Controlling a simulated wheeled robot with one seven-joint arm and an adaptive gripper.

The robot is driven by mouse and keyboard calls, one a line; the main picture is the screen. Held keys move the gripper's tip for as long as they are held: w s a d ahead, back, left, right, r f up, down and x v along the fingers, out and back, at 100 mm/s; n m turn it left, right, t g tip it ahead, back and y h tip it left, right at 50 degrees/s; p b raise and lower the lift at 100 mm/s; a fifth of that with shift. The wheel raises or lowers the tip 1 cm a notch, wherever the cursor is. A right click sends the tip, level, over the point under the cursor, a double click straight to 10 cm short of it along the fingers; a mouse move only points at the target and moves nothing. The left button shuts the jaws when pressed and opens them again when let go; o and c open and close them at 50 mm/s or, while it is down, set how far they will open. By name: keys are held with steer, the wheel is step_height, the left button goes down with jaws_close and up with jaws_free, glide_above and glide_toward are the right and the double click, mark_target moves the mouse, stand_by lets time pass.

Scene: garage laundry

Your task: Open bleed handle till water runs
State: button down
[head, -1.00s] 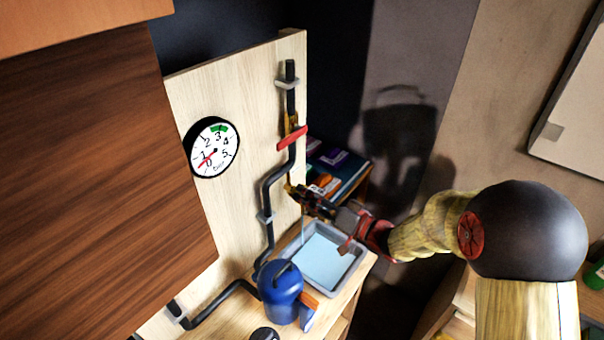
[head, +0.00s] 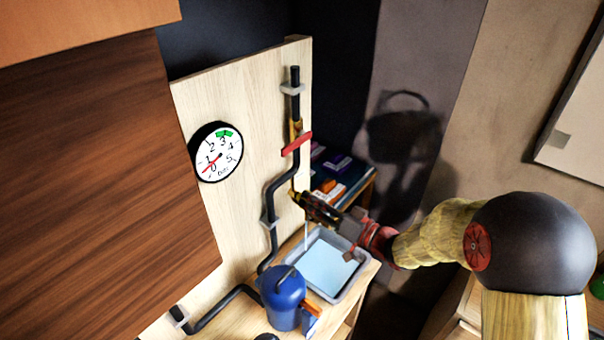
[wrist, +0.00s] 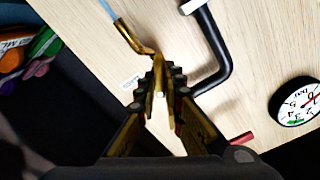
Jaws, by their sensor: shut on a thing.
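A black pipe (head: 273,195) runs down a wooden panel, with a red lever (head: 297,143) across its upper part. My gripper (head: 305,199) is at the small brass bleed fitting low on the pipe. In the wrist view my gripper (wrist: 160,88) is shut on the brass bleed handle (wrist: 158,72), whose grip end is largely between the fingers. A bent brass spout (wrist: 128,36) leads from the fitting, and a light blue stream of water (wrist: 106,10) leaves its end. The thin stream (head: 306,236) also shows in the head view, falling into a grey tray (head: 361,277) holding pale blue water.
A round dial gauge (head: 217,152) is on the panel, its red needle near the low end. A blue pump-like vessel (head: 284,298) stands beside the tray. A shelf with small boxes (head: 337,163) is behind the panel's right edge. A brown cabinet (head: 90,180) fills the left.

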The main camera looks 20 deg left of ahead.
steer(key=shift+s+r+n+b, duration=0.1)
steer(key=shift+s+n+b, duration=0.15)
steer(key=shift+n, duration=0.9)
steer(key=shift+s+r+n+b, duration=0.15)
steer(key=shift+n+b, duration=0.2)
steer(key=shift+n, duration=0.8)
steer(key=c, duration=1.9)
jaws_free()
steer(key=shift+f, duration=0.1)
steer(key=shift+d, duration=0.1)
steer(key=v, duration=0.8)
steer(key=s+v, duration=0.1)
steer(key=v, duration=0.3)
steer(key=shift+s+a+r, duration=0.1)
steer(key=shift+a+r, duration=0.1)
steer(key=shift+a, duration=0.05)
